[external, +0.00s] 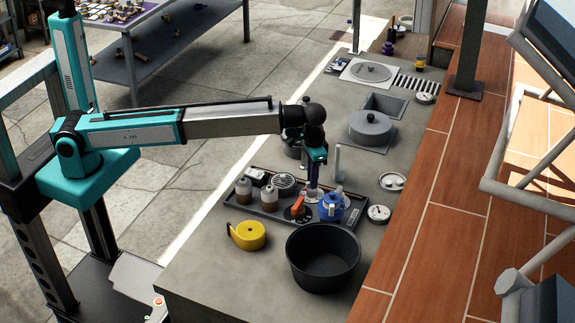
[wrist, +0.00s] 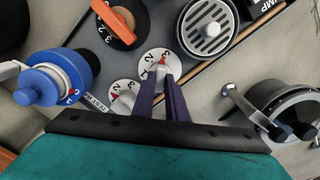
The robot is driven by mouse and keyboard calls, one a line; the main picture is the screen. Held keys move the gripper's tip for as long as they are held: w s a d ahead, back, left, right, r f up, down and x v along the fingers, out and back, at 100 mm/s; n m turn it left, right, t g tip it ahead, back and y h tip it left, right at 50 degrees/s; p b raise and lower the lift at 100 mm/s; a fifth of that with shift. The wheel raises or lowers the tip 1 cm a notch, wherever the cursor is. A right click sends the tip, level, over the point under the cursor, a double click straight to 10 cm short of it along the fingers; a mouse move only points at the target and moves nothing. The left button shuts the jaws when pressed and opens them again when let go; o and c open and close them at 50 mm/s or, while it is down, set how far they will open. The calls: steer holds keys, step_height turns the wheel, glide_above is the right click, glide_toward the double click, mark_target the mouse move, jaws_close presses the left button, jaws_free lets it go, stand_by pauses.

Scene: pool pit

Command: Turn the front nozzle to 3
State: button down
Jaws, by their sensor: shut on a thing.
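Two white round nozzle dials show in the wrist view. My gripper (wrist: 163,75) has its purple fingers shut on the knob of the upper dial (wrist: 146,62). That dial's red pointer is turned up, close to the 3 on its face. The other dial (wrist: 118,88), lower left, also has a red pointer and stands free beside the fingers. I cannot tell from the view which one is labelled front. In the external view my gripper (external: 313,189) reaches straight down into the dark tray (external: 270,212); the held knob is hidden there.
An orange handle (wrist: 114,22) and a round strainer (wrist: 208,28) sit close by. A blue valve (wrist: 68,72) stands to the left. The counter's front left is clear.

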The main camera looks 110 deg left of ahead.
steer(key=shift+m, duration=1)
steer(key=c, duration=1.8)
jaws_free()
steer(key=shift+o, duration=0.2)
steer(key=shift+r, duration=0.1)
step_height(320, 180, up, 14)
steer(key=p, duration=0.7)
steer(key=shift+f, duration=0.2)
